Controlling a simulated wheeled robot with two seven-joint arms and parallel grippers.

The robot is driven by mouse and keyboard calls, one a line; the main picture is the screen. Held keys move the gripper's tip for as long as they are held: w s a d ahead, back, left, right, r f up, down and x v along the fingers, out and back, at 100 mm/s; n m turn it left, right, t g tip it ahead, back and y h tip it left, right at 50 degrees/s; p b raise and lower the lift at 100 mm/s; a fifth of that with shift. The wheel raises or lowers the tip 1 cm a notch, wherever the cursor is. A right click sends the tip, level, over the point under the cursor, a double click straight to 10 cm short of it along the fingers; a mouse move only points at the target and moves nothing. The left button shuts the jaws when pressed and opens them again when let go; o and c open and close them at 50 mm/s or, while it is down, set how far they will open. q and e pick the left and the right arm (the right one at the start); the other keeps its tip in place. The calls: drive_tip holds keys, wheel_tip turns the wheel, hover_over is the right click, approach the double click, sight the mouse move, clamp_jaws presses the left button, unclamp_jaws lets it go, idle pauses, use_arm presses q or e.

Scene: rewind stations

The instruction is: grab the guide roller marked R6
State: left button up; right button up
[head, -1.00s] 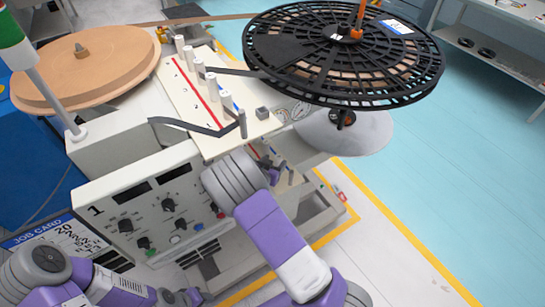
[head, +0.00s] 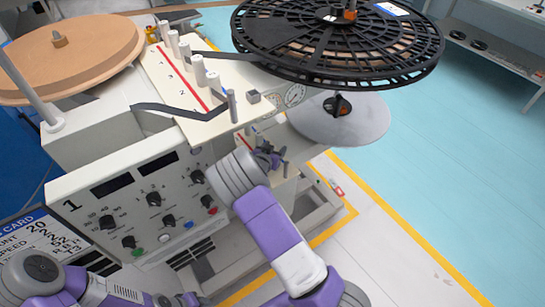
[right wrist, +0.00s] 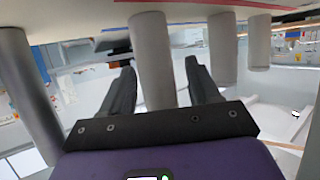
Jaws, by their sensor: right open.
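Several pale upright guide rollers stand in a row on a white plate (head: 228,122) with a red line. The front roller (head: 232,105) is darker grey, and a dark strip runs to it. I cannot read an R6 mark on any roller. My right gripper (head: 273,157) is just below the plate's front edge in the head view. In the right wrist view, its jaws (right wrist: 161,70) are open, with a pale roller (right wrist: 152,62) showing between and beyond the fingers; contact is not visible. My left gripper (head: 188,299) is low at the bottom edge, its jaws unclear.
A big black spoked reel (head: 335,45) overhangs the right of the plate, with a grey disc (head: 340,122) below. A tan disc (head: 75,55) lies at the back left. The control panel (head: 135,205) faces me.

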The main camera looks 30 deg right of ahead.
drive_tip(key=c, duration=1)
